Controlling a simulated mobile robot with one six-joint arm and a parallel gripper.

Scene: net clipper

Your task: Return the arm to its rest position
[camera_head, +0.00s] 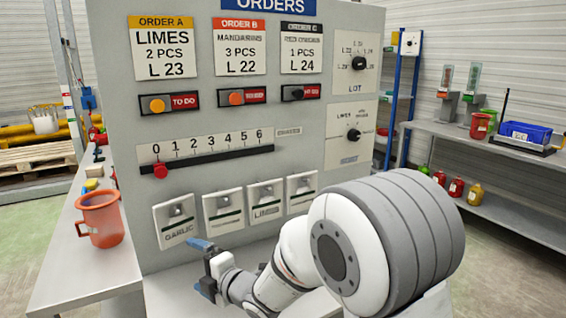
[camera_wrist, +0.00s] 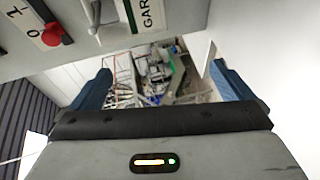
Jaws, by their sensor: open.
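My gripper (camera_head: 205,266) is at the lower middle of the head view, low in front of the orders panel (camera_head: 117,60) and just below the garlic switch (camera_head: 176,217). Its two blue fingers stand wide apart in the wrist view (camera_wrist: 160,88), with nothing between them. The gripper is open and empty. My arm reaches in from the lower right and hides the lower right part of the panel. In the wrist view the panel's underside edge and the garlic label (camera_wrist: 147,14) show at the top.
A red slider knob (camera_head: 160,171) sits at 0 on the panel's scale. A red jug (camera_head: 100,218) stands on the left bench (camera_head: 75,272). A shelf (camera_head: 480,140) at right holds a blue bin (camera_head: 525,132) and a red pot (camera_head: 480,125). Floor shows at far left.

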